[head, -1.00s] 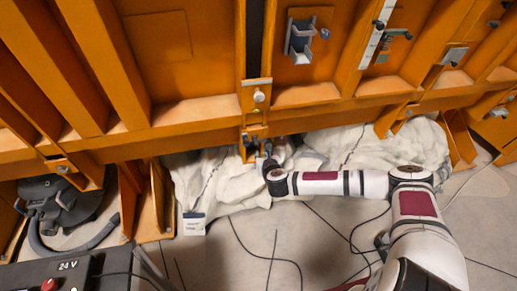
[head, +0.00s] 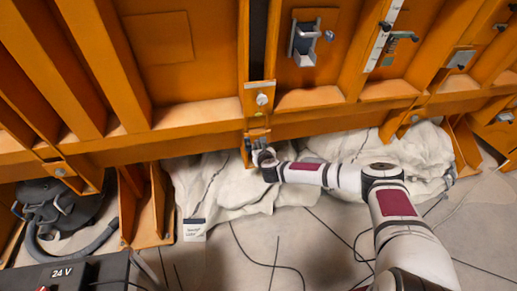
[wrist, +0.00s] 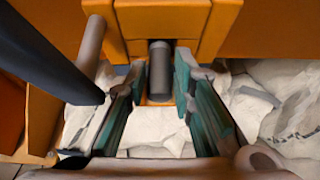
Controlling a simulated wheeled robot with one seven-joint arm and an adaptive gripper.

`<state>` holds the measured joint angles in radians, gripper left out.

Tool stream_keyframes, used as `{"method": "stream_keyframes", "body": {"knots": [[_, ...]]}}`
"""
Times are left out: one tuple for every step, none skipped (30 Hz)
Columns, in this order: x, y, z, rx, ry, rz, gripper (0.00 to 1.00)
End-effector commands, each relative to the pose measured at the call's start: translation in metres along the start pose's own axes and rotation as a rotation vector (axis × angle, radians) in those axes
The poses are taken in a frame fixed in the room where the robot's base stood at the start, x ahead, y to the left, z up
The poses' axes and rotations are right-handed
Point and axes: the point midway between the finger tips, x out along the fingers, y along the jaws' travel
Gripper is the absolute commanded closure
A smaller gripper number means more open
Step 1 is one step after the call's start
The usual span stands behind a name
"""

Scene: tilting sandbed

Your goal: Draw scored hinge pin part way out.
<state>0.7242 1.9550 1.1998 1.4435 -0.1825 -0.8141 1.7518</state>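The hinge pin (wrist: 160,65) is a grey cylinder in the wrist view, set in an orange bracket (wrist: 162,18) with its end toward me. My gripper (wrist: 160,82) is open, with one green-padded finger on each side of the pin and visible gaps between. The fingertips reach about level with the pin. In the head view my gripper (head: 258,148) is at the orange hinge bracket (head: 257,128) under the beam, small and partly hidden by my wrist. Any score mark on the pin cannot be made out.
White cloth (head: 240,185) lies on the floor under the beam. A small labelled box (head: 195,230) stands at its front edge. A black vacuum-like machine (head: 62,205) is at left, a 24 V box (head: 65,275) at lower left. Cables cross the floor.

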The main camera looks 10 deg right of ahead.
Motion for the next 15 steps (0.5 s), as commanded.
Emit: {"method": "stream_keyframes", "body": {"knots": [[0.0, 0.0001, 0.0, 0.0, 0.0, 0.0, 0.77], [-0.0001, 0.0002, 0.0001, 0.0, 0.0, 0.0, 0.77], [-0.0002, 0.0002, 0.0001, 0.0, 0.0, 0.0, 0.77], [-0.0002, 0.0002, 0.0001, 0.0, 0.0, 0.0, 0.77], [-0.0002, 0.0002, 0.0001, 0.0, 0.0, 0.0, 0.77], [-0.0002, 0.0001, 0.0001, 0.0, 0.0, 0.0, 0.86], [-0.0003, 0.0002, 0.0001, 0.0, 0.0, 0.0, 0.93], [-0.0003, 0.0001, 0.0001, 0.0, 0.0, 0.0, 1.0], [-0.0003, 0.0001, 0.0001, 0.0, 0.0, 0.0, 1.0], [-0.0003, 0.0002, 0.0001, 0.0, 0.0, 0.0, 1.0], [-0.0003, 0.0001, 0.0001, 0.0, 0.0, 0.0, 1.0], [-0.0003, 0.0, 0.001, 0.0, -0.002, 0.0, 1.0], [-0.0004, 0.0, 0.001, 0.0, -0.002, 0.0, 1.0], [-0.0005, 0.0, 0.0009, 0.0, -0.002, 0.0, 1.0], [-0.0008, 0.0, 0.0007, 0.0, -0.001, 0.0, 1.0]]}}
